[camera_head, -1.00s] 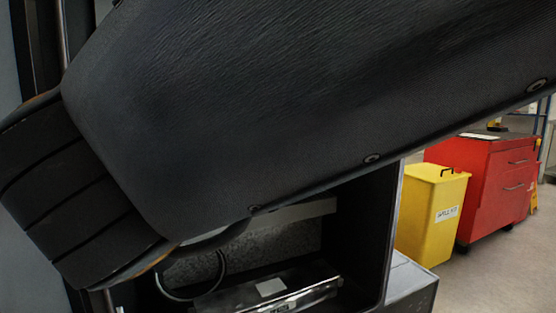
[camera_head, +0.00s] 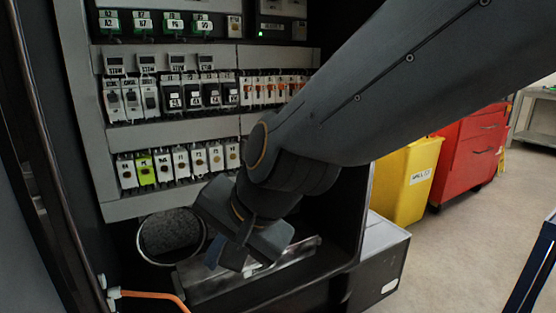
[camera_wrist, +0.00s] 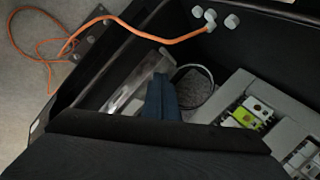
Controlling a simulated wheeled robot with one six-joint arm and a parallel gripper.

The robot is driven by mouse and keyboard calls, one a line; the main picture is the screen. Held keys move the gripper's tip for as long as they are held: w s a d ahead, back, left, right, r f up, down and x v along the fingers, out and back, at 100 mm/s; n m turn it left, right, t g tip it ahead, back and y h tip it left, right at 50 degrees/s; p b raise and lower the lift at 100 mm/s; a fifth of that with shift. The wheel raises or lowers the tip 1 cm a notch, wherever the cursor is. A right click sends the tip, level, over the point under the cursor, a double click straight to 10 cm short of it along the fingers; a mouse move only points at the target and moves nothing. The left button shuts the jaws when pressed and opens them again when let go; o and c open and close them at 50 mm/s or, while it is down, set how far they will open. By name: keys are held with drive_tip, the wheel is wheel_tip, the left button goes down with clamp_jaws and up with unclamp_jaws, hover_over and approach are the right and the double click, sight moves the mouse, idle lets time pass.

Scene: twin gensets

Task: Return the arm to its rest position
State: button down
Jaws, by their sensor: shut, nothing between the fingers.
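My arm (camera_head: 370,85) reaches from the upper right across the head view, in front of an open electrical cabinet. My gripper (camera_head: 228,256) points down near the cabinet's lower part, over a metal tray-like plate (camera_head: 190,288). In the wrist view my gripper (camera_wrist: 161,85) shows as dark blue fingers close together, with nothing between them. Whether the fingers touch the plate cannot be told.
Rows of breakers (camera_head: 175,95) fill the cabinet, one yellow-green module (camera_head: 146,170) among them. An orange cable (camera_head: 150,296) runs at the lower left. A yellow bin (camera_head: 405,185) and a red tool cabinet (camera_head: 470,155) stand right. Floor (camera_head: 480,240) there is clear.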

drive_tip(key=s+d+f+n+g+h, duration=0.2)
drive_tip(key=s+d+f+n+h, duration=0.15)
drive_tip(key=d, duration=0.55)
drive_tip(key=s+d+f+n+g+h, duration=0.25)
drive_tip(key=d+n, duration=0.25)
drive_tip(key=d, duration=0.3)
drive_tip(key=d+r+m+p, duration=0.4)
drive_tip(key=d+r+p, duration=0.8)
drive_tip(key=p, duration=1)
wheel_tip(320, 180, up, 2)
drive_tip(key=shift+s+d+r, duration=0.2)
drive_tip(key=shift+s+d, duration=0.05)
drive_tip(key=shift+s, duration=0.05)
drive_tip(key=shift+s+m, duration=0.1)
drive_tip(key=shift+m, duration=0.25)
